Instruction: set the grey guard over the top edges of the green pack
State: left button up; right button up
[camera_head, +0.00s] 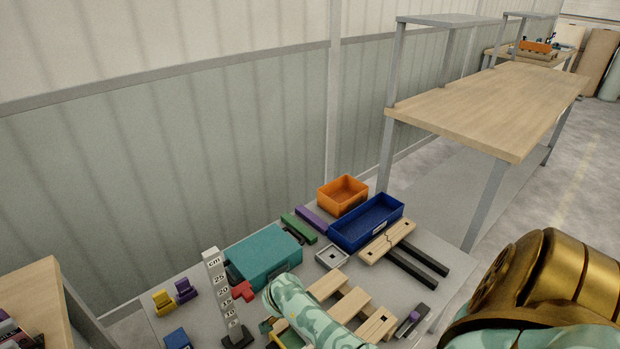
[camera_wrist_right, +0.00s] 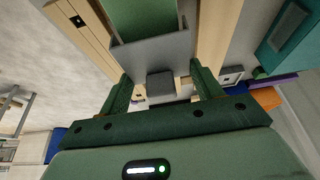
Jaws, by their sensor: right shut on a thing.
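The grey guard (camera_wrist_right: 152,52) is in the right wrist view, with a small dark grey block (camera_wrist_right: 160,85) on its near side. My right gripper (camera_wrist_right: 160,72) has its two green fingers on either side of it and is shut on the guard. The green pack (camera_wrist_right: 143,18) shows just beyond the guard, between pale wooden bars. The guard's edge overlaps the pack in the picture; I cannot tell whether they touch. In the head view my right arm covers this spot. My left gripper is in neither view.
In the head view, a teal box (camera_head: 262,257), an upright number scale (camera_head: 219,290), a blue bin (camera_head: 366,222) and an orange bin (camera_head: 342,192) stand around the work spot. Wooden blocks (camera_head: 388,242) lie to the right. A wall runs behind the table.

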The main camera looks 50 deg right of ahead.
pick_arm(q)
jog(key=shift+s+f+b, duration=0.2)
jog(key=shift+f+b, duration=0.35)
pick_arm(e)
jog(key=shift+f, duration=1.05)
jog(key=o, duration=1)
jog(key=shift+o, duration=0.2)
jog(key=shift+r, duration=0.15)
pick_arm(q)
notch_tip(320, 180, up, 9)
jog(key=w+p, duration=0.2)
jog(key=p, duration=0.7)
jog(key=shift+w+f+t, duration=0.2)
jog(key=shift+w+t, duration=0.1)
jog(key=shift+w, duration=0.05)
pick_arm(e)
jog(key=v, duration=1.6)
jog(key=shift+a, duration=0.1)
